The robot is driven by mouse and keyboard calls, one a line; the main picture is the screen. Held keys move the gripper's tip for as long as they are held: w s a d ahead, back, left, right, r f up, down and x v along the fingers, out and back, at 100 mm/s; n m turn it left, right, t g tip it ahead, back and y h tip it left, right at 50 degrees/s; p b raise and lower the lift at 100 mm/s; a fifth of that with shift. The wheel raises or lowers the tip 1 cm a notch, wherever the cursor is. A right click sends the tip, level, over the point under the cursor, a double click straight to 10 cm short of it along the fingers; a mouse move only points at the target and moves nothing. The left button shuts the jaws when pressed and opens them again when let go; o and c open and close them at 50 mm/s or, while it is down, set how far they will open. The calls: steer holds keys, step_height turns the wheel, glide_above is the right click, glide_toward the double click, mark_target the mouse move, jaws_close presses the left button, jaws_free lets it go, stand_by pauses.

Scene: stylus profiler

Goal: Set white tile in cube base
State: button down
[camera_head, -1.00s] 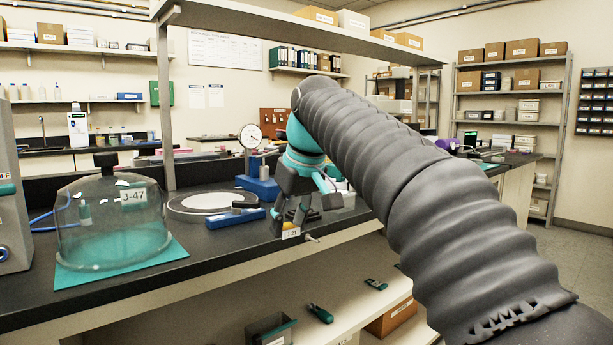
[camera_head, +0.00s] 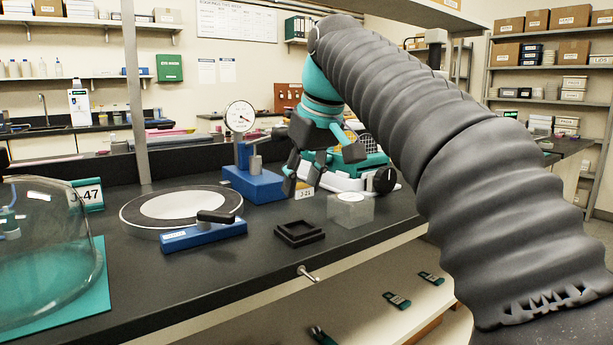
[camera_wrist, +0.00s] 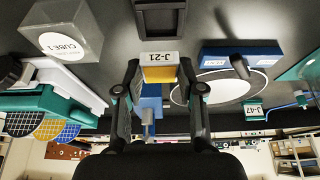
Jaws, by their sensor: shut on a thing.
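My gripper (camera_head: 304,180) hangs over the bench, pointing down, shut on a small white piece marked J-21 (camera_head: 304,193), which I take for the white tile. In the wrist view the piece (camera_wrist: 160,57) sits between the fingertips, with a yellow-orange part under its white face. A black square frame with a recess (camera_head: 299,238), seemingly the cube base, lies on the bench below and in front of my gripper. It also shows in the wrist view (camera_wrist: 160,20), apart from the held piece. A translucent block (camera_head: 350,211), marked CUBE 1 in the wrist view (camera_wrist: 64,42), stands right of the frame.
A blue-based dial gauge (camera_head: 240,117) stands behind and left of my gripper. A blue block with a black lever (camera_head: 203,236) and a round plate (camera_head: 135,212) lie left. A glass dome (camera_head: 45,245) is far left. A white and teal device (camera_head: 350,180) stands behind the block.

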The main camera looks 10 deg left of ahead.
mark_target(298, 229)
steer(key=shift+s, duration=0.15)
steer(key=shift+f, duration=0.1)
steer(key=shift+f, duration=0.25)
steer(key=shift+f+b, duration=1.8)
steer(key=shift+f, duration=0.4)
steer(key=shift+f, duration=0.55)
steer(key=shift+r, duration=0.1)
steer(key=shift+r+p, duration=0.6)
steer(key=shift+p, duration=0.15)
